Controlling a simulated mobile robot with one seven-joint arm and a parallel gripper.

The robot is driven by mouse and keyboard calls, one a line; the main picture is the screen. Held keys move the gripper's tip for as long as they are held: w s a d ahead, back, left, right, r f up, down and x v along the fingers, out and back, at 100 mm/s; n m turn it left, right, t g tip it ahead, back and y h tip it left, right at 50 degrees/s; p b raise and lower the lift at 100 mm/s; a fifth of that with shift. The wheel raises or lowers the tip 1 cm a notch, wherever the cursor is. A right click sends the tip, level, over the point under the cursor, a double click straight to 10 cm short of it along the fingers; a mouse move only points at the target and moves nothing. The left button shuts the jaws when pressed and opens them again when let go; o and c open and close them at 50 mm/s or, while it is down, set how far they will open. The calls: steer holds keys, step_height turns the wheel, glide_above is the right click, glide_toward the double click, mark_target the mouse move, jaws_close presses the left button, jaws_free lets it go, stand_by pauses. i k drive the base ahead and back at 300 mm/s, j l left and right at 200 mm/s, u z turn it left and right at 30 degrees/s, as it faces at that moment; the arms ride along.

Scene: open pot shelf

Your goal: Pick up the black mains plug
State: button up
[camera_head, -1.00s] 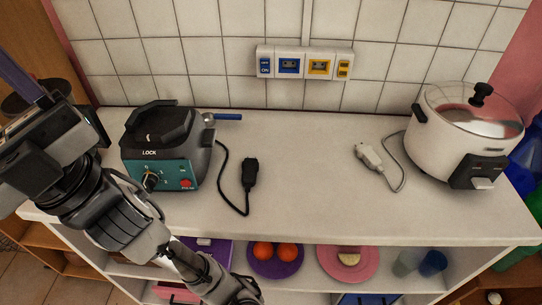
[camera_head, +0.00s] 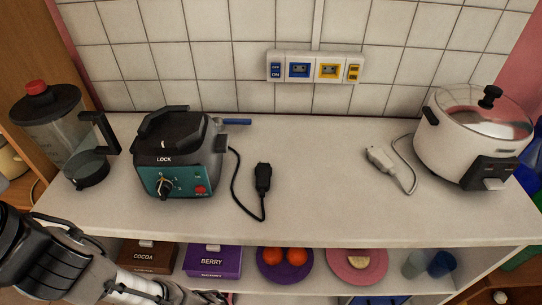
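The black mains plug (camera_head: 263,178) lies on the white counter, to the right of the teal and black blender base (camera_head: 180,158). Its black cord (camera_head: 238,203) loops from the base's right side round to the plug. The plug lies free, with nothing touching it but the counter and its cord. My arm shows at the lower left, in front of the shelf, well apart from the plug. My gripper is not in view.
A white plug (camera_head: 380,158) on a grey cord lies by the rice cooker (camera_head: 462,140) at right. A blender jug (camera_head: 62,140) stands at left. A socket panel (camera_head: 315,68) is on the tiled wall. The counter (camera_head: 320,190) between the plugs is clear.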

mark_target(263, 171)
steer(key=i+l+u, duration=0.1)
steer(key=l+u, duration=0.2)
steer(key=l, duration=0.75)
steer(key=l+u, duration=0.3)
steer(key=l, duration=0.75)
